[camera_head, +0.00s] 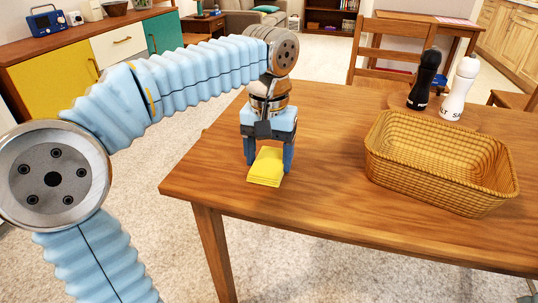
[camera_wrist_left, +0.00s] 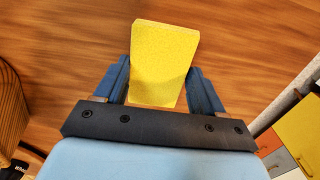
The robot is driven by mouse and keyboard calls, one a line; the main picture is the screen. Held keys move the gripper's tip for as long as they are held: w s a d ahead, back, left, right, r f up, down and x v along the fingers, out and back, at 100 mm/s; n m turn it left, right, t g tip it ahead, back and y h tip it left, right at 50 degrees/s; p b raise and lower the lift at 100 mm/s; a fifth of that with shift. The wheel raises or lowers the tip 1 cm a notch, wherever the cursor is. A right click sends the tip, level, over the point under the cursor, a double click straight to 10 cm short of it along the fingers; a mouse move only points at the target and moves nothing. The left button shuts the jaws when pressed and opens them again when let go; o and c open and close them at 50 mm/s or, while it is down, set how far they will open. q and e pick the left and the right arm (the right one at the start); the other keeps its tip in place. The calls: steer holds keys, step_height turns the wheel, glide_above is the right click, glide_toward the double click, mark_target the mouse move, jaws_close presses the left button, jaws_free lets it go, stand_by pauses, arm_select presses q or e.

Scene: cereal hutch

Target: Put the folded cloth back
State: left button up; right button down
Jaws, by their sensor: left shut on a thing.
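The folded yellow cloth (camera_head: 266,168) is at the left part of the wooden table (camera_head: 330,205), near its left edge. My left gripper (camera_head: 268,155) points down from above and is shut on the cloth, with one blue finger on each side. In the left wrist view the cloth (camera_wrist_left: 164,62) sticks out between the two fingers (camera_wrist_left: 160,88). I cannot tell whether the cloth touches the table top. My right gripper is not in view.
An empty wicker basket (camera_head: 440,186) stands to the right on the table. A black mill (camera_head: 424,80) and a white mill (camera_head: 458,88) stand behind it. A chair (camera_head: 400,50) is at the far side. A sideboard (camera_head: 85,55) with coloured fronts stands at the back left.

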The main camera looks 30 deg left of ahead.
mark_target(269, 160)
arm_select(q)
steer(key=o, duration=1)
steer(key=shift+f, duration=0.1)
step_height(269, 160, up, 12)
steer(key=p, duration=0.3)
